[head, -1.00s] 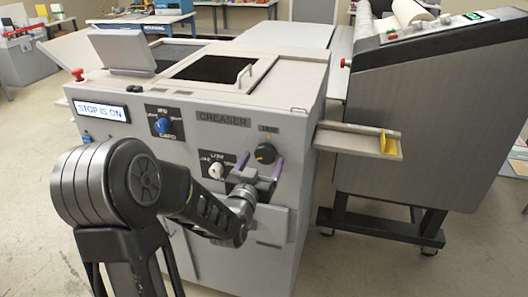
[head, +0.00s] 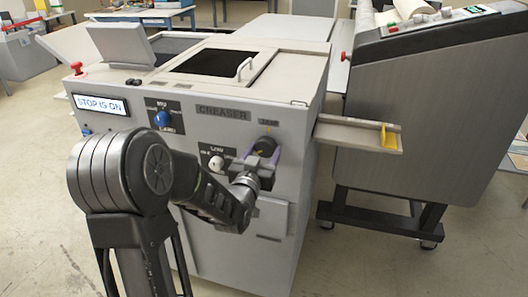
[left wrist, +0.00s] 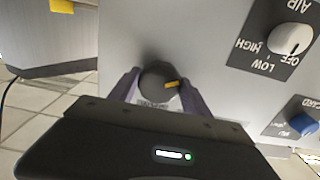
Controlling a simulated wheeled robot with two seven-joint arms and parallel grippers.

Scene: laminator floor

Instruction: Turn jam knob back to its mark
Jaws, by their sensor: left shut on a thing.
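The jam knob (head: 265,146) is a round dark knob on the front of the grey creaser (head: 228,170), under a small label at the upper right of its panel. It also shows in the left wrist view (left wrist: 156,84), with a yellow pointer line on its face. My left gripper (head: 262,156) is shut on this knob, a purple finger on either side of it; the fingers also show in the left wrist view (left wrist: 160,90). My right gripper is not in view.
A white knob (head: 216,163) and a blue knob (head: 162,119) sit left on the same panel. A lit display (head: 101,104) reads "STOP IS ON". A side tray (head: 355,137) with a yellow piece juts out at right, towards a large grey machine (head: 420,120).

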